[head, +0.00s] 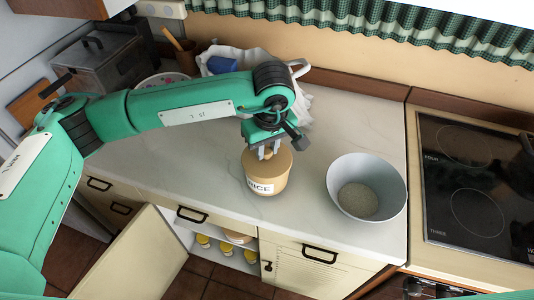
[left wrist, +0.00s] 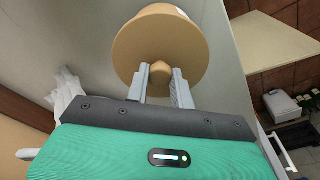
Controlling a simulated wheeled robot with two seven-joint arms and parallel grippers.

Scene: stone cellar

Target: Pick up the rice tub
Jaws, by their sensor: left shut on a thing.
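The rice tub (head: 268,178) is a round tan tub with a white label reading RICE. It stands upright on, or just over, the pale counter; I cannot tell which. It has a tan lid with a small knob, and the lid (left wrist: 190,32) fills the upper middle of the left wrist view. My left gripper (head: 268,152) points down at the tub from above. Its two fingers (left wrist: 160,80) are shut on the lid's knob, one on each side. My right gripper is not in view.
A grey-white bowl (head: 367,168) with rice-like grains stands right of the tub. A black cooktop (head: 470,190) lies farther right. A white cloth bag (head: 300,100) sits behind my arm. Below the counter, a cabinet door (head: 135,258) hangs open, showing yellow jars (head: 226,248).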

